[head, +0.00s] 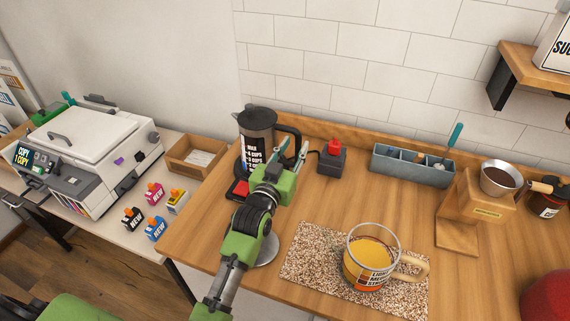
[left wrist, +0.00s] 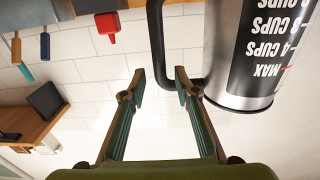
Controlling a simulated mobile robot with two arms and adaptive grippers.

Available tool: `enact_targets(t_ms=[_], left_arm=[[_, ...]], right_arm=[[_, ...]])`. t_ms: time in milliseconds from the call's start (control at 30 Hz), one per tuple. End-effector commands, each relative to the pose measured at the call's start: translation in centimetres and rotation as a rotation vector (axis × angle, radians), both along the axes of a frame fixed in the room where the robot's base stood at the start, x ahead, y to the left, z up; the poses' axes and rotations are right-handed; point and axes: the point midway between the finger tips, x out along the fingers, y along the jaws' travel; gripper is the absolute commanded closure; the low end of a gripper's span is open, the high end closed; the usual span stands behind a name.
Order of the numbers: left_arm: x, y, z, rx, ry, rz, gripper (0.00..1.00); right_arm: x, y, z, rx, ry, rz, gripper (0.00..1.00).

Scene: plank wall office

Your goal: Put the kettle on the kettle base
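The kettle (head: 257,128), a dark and steel jug with white cup markings, stands upright at the back left of the wooden counter. Its black handle (head: 291,136) faces right. My left gripper (head: 291,158) is open beside the handle. In the left wrist view, the open fingers (left wrist: 160,88) are close to the lower end of the handle (left wrist: 157,45), with the kettle body (left wrist: 245,60) to the right. I cannot tell whether they touch. A round grey plate (head: 267,251), possibly the kettle base, is partly hidden by my left arm. My right gripper is not in view.
A speckled mat (head: 310,262) carries a glass mug (head: 371,258). A dark box with a red top (head: 332,158), a blue-grey organiser (head: 411,166) and a wooden dripper stand (head: 460,215) line the back and right. A red-and-black item (head: 238,189) lies near the kettle.

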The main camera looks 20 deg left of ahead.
Motion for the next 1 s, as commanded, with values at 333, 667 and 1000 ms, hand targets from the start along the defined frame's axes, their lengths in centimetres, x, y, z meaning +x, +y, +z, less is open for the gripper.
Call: enact_targets(t_ms=[333, 667, 1000], left_arm=[[-6.7, 0.3, -0.2, 0.000, 0.002, 0.000, 0.71], [-8.1, 0.4, 0.0, 0.001, 0.000, 0.000, 0.71], [-8.1, 0.4, 0.0, 0.001, 0.000, 0.000, 0.71]], right_arm=[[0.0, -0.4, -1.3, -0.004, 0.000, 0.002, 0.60], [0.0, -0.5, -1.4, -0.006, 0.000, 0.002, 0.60], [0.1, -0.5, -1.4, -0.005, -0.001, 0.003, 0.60]])
